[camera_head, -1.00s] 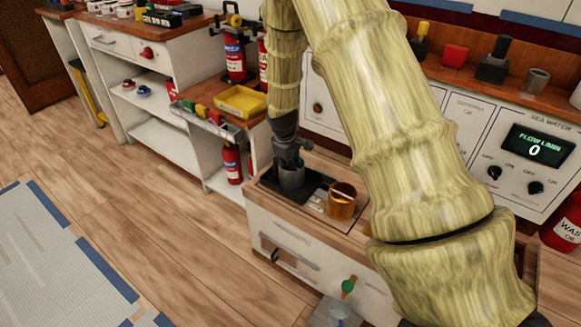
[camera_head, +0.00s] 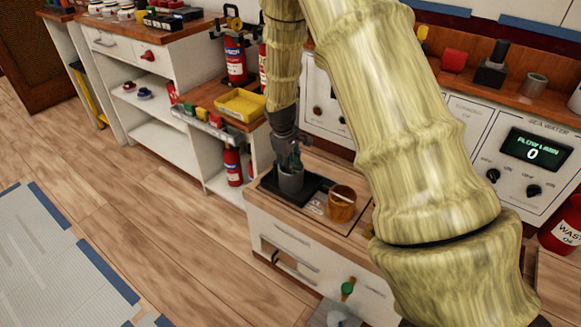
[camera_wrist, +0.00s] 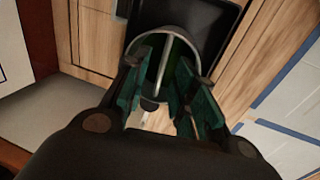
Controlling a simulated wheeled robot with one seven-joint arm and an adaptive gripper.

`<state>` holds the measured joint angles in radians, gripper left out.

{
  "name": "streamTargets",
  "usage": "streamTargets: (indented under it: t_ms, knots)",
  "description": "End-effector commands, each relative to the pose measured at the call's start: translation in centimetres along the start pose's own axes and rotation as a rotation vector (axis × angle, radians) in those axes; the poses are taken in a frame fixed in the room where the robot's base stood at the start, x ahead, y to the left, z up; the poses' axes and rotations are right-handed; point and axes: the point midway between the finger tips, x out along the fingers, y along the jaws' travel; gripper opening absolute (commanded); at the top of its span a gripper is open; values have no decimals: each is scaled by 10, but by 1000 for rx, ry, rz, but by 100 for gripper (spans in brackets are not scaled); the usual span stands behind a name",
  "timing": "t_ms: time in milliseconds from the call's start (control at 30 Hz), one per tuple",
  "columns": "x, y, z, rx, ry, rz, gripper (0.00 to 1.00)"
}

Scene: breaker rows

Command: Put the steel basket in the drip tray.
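The steel basket (camera_head: 291,181) is a grey round cup. It stands upright in the black drip tray (camera_head: 312,190) on the wooden counter top. In the wrist view the basket (camera_wrist: 136,43) shows as a steel rim with a thin bar handle across it, against the black tray (camera_wrist: 217,18). My gripper (camera_head: 291,160) is just above the basket, pointing down. Its green-padded fingers (camera_wrist: 163,75) are spread on either side of the bar, with gaps visible. The fingers hide part of the basket's inside.
A copper mug (camera_head: 341,203) with a light stick across it stands right beside the tray. A yellow bin (camera_head: 240,104) is on the shelf unit behind left. A control panel (camera_head: 535,150) stands at the right.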

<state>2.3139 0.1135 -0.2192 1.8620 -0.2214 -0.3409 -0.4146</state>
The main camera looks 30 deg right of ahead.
Motion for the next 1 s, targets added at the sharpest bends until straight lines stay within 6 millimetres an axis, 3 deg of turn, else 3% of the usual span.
streamTargets:
  t_ms: [33, 200, 400, 600, 1000]
  knots:
    - [-14, 1, 0, 0, 1, 0, 27]
    - [-45, 1, 0, 0, 1, 0, 27]
    - [-73, 0, 0, 1, 0, 0, 27]
    - [-85, 0, 1, 0, -1, -1, 27]
    - [-85, -1, 1, 1, -2, -2, 27]
